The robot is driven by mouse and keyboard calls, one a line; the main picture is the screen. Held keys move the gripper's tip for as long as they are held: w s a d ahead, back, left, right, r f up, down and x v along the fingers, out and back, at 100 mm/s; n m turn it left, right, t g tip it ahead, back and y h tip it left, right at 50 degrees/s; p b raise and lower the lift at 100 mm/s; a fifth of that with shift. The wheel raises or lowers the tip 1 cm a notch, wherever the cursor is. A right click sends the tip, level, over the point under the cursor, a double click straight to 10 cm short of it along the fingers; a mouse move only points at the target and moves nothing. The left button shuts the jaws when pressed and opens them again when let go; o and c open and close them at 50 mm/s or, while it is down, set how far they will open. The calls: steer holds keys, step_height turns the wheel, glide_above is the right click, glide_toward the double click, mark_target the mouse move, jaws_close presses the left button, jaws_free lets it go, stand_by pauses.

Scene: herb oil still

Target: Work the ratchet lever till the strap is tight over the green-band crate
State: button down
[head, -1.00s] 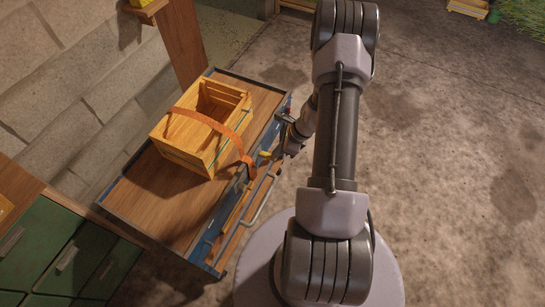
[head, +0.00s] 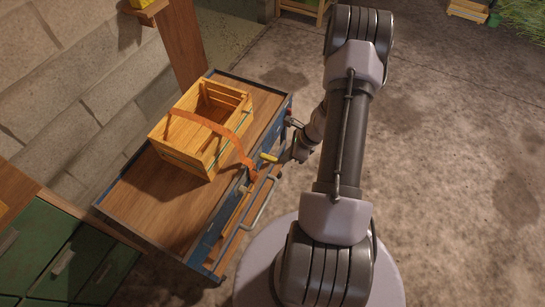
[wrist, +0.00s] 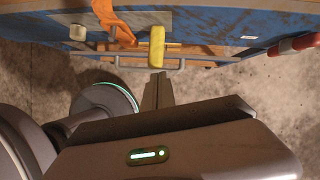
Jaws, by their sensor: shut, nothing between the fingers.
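A wooden crate (head: 188,150) with a thin green band stands on the wooden top of a blue cart (head: 150,215). An orange strap (head: 213,126) arches over the crate and down its near side to the ratchet on the cart's side. The strap also shows in the wrist view (wrist: 112,22). The ratchet lever has a yellow grip (head: 269,157), which sticks out from the cart and shows in the wrist view (wrist: 156,48). My gripper (wrist: 158,78) is shut and empty, just outside the grip with a small apparent gap. In the head view my arm partly hides the gripper.
A metal rail (head: 262,205) runs along the cart's near side. A red-handled part (wrist: 296,44) sits at the right in the wrist view. Green drawers (head: 65,255) stand at the lower left, and a wooden post (head: 182,45) behind the cart. The concrete floor to the right is clear.

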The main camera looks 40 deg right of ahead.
steer(key=shift+s, duration=0.1)
steer(key=p+v, duration=0.7)
steer(key=v, duration=1)
steer(key=shift+r, duration=0.25)
steer(key=shift+s, duration=0.1)
steer(key=w+a+f+b, duration=0.4)
steer(key=w+f+b, duration=0.1)
steer(key=f, duration=0.3)
steer(key=shift+w+a, duration=0.25)
steer(key=shift+w, duration=0.2)
